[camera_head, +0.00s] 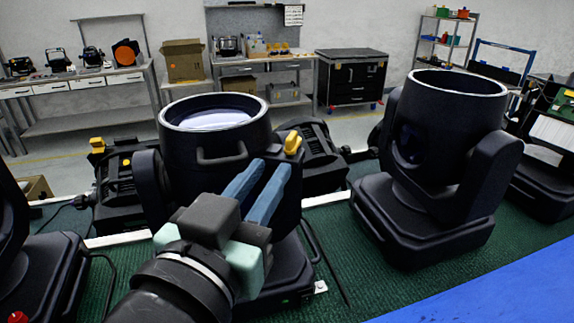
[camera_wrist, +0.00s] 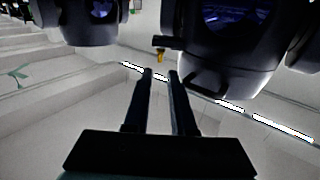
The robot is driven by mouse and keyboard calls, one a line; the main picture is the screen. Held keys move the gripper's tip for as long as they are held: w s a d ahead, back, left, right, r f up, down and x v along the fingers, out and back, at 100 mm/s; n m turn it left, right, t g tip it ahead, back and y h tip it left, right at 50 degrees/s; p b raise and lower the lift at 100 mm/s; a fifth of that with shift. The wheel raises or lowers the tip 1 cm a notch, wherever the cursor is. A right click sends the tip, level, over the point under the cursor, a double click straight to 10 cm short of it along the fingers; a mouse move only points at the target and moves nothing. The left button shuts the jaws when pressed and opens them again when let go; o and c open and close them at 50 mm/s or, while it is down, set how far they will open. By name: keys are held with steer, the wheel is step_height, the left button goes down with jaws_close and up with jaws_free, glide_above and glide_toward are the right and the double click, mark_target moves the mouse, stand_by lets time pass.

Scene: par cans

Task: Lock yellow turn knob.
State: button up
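The yellow turn knob (camera_head: 292,143) is on the right side of the large black light fixture (camera_head: 205,150) in the middle of the head view. A small yellow piece, likely the same knob, shows in the wrist view (camera_wrist: 160,56), just beyond the fingertips. My gripper (camera_head: 270,165) has blue fingers pointing up and away, below and left of the knob. In the wrist view my gripper (camera_wrist: 160,73) is open, with a gap between the fingers and nothing held. The fingers appear apart from the knob.
Another yellow knob (camera_head: 97,143) is on a black unit at the left. A second large fixture (camera_head: 435,150) stands at the right on the green surface (camera_head: 400,287). A blue edge (camera_head: 500,295) runs along the front right. Green surface between the fixtures is partly clear.

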mark_target(288, 144)
steer(key=x, duration=0.8)
steer(key=shift+p, duration=0.4)
steer(key=shift+s, duration=0.1)
jaws_close()
